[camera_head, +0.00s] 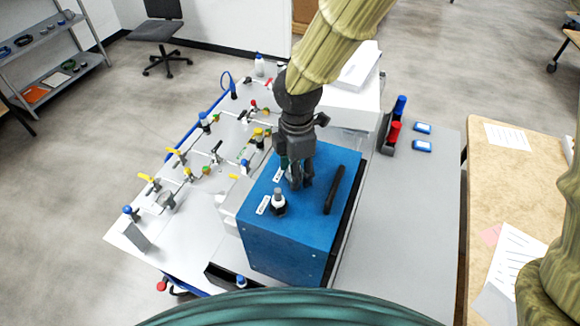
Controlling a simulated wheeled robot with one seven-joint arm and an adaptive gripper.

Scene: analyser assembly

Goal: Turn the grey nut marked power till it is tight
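A blue analyser box (322,222) stands on the grey table. A grey-topped connector (278,202) stands upright on its top near the front left corner, with a white label (263,205) beside it. A second white label (278,174) lies farther back, partly covered by my gripper. The print on both labels is too small to read, so I cannot tell which marks power. My gripper (299,182) points down at the box top, beside the second label and behind the visible connector. Whatever is between its fingers is hidden, and I cannot tell whether they grip a nut.
A black handle (334,190) rises from the box top just right of my gripper. A panel with valves and tubing (190,175) lies to the left. Red (393,132) and blue (399,106) bottles stand behind right.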

